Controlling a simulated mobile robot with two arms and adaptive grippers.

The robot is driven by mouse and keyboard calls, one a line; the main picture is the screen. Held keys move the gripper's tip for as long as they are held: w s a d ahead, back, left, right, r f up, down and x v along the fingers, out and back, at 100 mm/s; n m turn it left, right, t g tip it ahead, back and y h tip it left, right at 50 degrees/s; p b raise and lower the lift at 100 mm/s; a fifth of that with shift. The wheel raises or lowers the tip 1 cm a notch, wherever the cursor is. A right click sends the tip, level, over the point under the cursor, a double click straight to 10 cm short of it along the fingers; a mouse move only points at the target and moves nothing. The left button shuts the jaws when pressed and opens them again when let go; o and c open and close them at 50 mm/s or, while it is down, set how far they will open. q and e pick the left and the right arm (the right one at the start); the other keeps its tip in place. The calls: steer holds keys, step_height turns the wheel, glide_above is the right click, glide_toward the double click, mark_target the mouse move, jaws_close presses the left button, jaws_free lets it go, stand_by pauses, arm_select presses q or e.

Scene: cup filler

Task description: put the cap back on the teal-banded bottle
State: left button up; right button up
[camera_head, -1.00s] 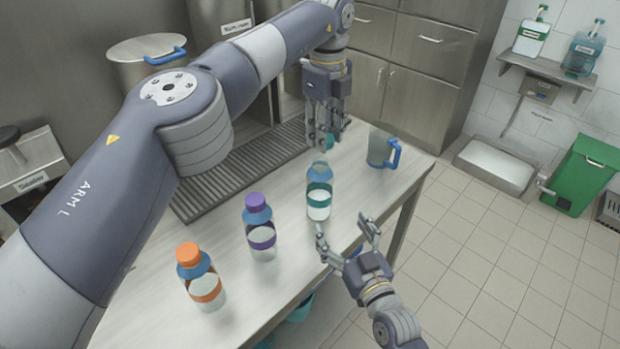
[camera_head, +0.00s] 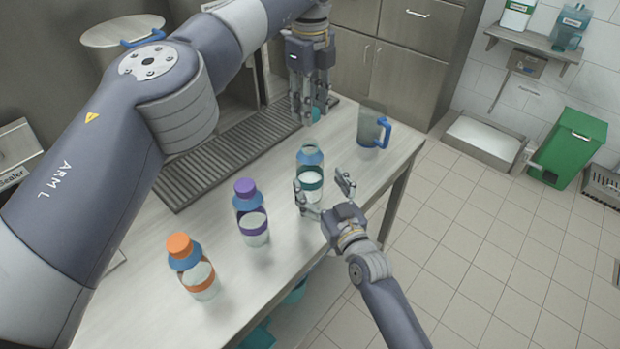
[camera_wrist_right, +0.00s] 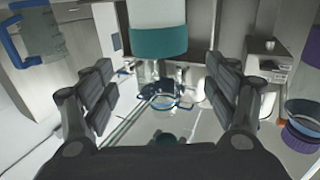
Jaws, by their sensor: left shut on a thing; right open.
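The teal-banded bottle (camera_head: 310,178) stands upright and uncapped on the table, with a white label; its teal band also shows in the right wrist view (camera_wrist_right: 160,42), which sees the scene upside down. My left gripper (camera_head: 308,115) is shut on the teal cap (camera_head: 317,113) and holds it behind the bottle in the head view, apart from it; its fingers partly hide the cap. My right gripper (camera_head: 323,188) is open at the bottle's near side, fingertips to either side of the band. In the right wrist view a gap shows between bottle and fingers (camera_wrist_right: 162,85).
A purple-capped bottle (camera_head: 251,215) and an orange-capped bottle (camera_head: 192,268) stand to the left on the table (camera_head: 270,290). A blue-handled jug (camera_head: 371,128) stands behind to the right. A slatted drain grate (camera_head: 225,155) runs along the back.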

arm_select(q)
steer(key=shift+w+f, duration=0.1)
steer(key=shift+w, duration=0.05)
arm_select(e)
steer(key=x, duration=0.5)
steer(key=shift+w, duration=0.15)
steer(key=shift+w+a, duration=0.25)
steer(key=shift+w, duration=0.15)
steer(key=c, duration=1.6)
arm_select(q)
glide_above(310, 142)
steer(key=shift+f, duration=2.45)
steer(key=shift+f, duration=0.85)
steer(key=shift+f, duration=0.55)
